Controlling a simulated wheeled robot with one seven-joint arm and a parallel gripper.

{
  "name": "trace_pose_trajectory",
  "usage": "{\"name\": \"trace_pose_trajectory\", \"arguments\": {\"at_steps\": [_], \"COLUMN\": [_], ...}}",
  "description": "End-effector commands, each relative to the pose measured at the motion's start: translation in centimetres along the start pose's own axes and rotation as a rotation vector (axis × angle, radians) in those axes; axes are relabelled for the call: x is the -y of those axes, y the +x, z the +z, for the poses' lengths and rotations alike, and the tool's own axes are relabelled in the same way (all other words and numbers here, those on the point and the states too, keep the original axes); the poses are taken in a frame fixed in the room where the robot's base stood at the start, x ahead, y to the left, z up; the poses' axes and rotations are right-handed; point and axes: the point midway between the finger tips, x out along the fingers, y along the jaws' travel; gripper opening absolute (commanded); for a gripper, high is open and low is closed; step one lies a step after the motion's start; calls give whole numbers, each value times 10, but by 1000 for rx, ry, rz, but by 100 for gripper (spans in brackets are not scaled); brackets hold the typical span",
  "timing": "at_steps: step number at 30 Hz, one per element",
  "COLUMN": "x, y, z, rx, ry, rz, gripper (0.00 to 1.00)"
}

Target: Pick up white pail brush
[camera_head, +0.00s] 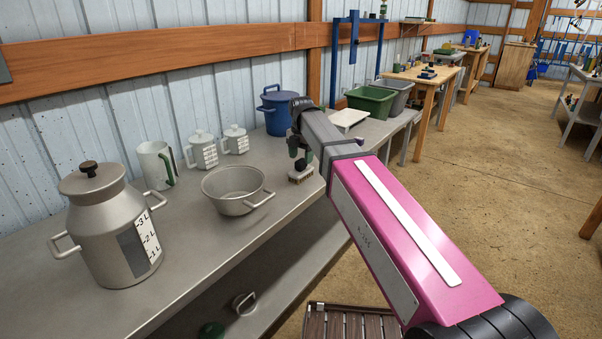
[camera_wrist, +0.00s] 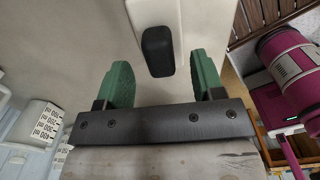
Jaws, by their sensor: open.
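The pail brush (camera_head: 301,175) stands on the grey metal counter, with a pale block and bristles low down and a dark handle above. In the wrist view, its black rounded handle (camera_wrist: 157,52) shows between and slightly beyond the green fingertips, over a pale block (camera_wrist: 150,12). My gripper (camera_head: 300,153) points down right over the brush, its green fingers apart on either side of the handle. In the wrist view my gripper (camera_wrist: 162,80) is open, with gaps between the handle and both fingers. My arm and gripper partly hide the brush in the head view.
A metal colander-like bowl (camera_head: 232,191) stands close left of the brush. White lidded jugs (camera_head: 202,150), a blue pot (camera_head: 277,112) and a big milk can (camera_head: 112,235) stand along the counter (camera_head: 190,240). A white board (camera_head: 348,117) and green bin (camera_head: 371,103) lie beyond.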

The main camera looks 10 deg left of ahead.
Motion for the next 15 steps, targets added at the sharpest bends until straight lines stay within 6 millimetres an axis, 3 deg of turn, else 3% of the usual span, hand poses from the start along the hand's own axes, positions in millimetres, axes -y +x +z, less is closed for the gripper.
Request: {"name": "trace_pose_trajectory", "arguments": {"at_steps": [6, 14, 15], "x": [0, 0, 0], "y": [29, 34, 34], "z": [-1, -1, 0], "rx": [-1, 0, 0], "ry": [0, 0, 0], "rz": [-1, 0, 0], "gripper": [62, 62, 55]}}
